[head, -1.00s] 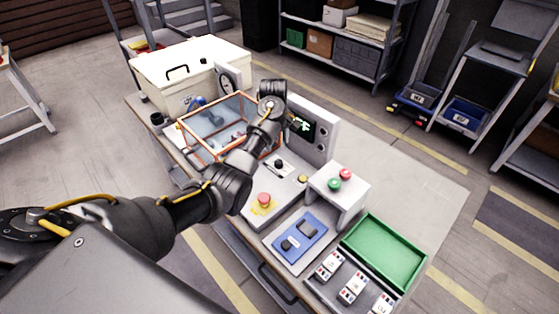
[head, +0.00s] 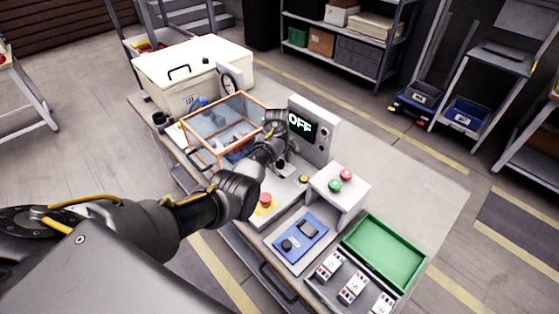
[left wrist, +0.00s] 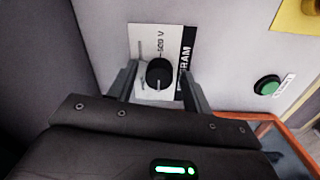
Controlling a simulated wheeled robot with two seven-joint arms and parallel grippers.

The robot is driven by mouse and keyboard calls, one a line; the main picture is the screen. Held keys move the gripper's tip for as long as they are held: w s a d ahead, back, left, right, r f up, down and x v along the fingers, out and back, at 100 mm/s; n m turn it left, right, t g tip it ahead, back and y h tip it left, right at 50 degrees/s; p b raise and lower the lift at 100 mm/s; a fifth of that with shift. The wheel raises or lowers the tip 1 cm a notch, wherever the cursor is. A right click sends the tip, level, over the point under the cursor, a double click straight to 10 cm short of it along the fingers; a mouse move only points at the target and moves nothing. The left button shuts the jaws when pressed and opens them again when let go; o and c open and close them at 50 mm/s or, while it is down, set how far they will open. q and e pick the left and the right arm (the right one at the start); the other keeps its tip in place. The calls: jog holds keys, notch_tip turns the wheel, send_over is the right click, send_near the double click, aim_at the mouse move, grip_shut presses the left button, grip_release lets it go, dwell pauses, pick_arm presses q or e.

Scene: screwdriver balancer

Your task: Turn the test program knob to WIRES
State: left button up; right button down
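The test program knob (left wrist: 159,73) is black and round, on a white plate whose visible lettering includes "500 V" and part of "PROGRAM". In the left wrist view my left gripper (left wrist: 160,69) is open, one finger on each side of the knob. I cannot tell whether the fingers touch it or where its pointer aims. In the head view my left gripper (head: 279,163) is low over the tester's panel, and the knob is mostly hidden there. The display (head: 300,123) reads OFF. My right gripper is not in view.
An orange-framed clear box (head: 222,125) stands close left of my gripper. A red stop button (head: 265,199) sits in front. A box with red and green buttons (head: 340,188) stands right. A green tray (head: 385,250) lies at the front right.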

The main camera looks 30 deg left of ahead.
pick_arm(q)
jog(key=c, duration=0.9)
jog(key=shift+r+m+p, duration=0.15)
jog(key=shift+m+p, duration=0.55)
jog(key=shift+m, duration=0.3)
jog(key=m+p, duration=0.1)
jog(key=m, duration=0.2)
jog(key=shift+a+m+p, duration=0.1)
jog(key=shift+m+p, duration=0.2)
jog(key=m, duration=0.3)
jog(key=shift+p, duration=0.4)
jog(key=shift+m+g, duration=0.3)
jog(key=shift+m, duration=1.3)
jog(key=shift+w, duration=0.1)
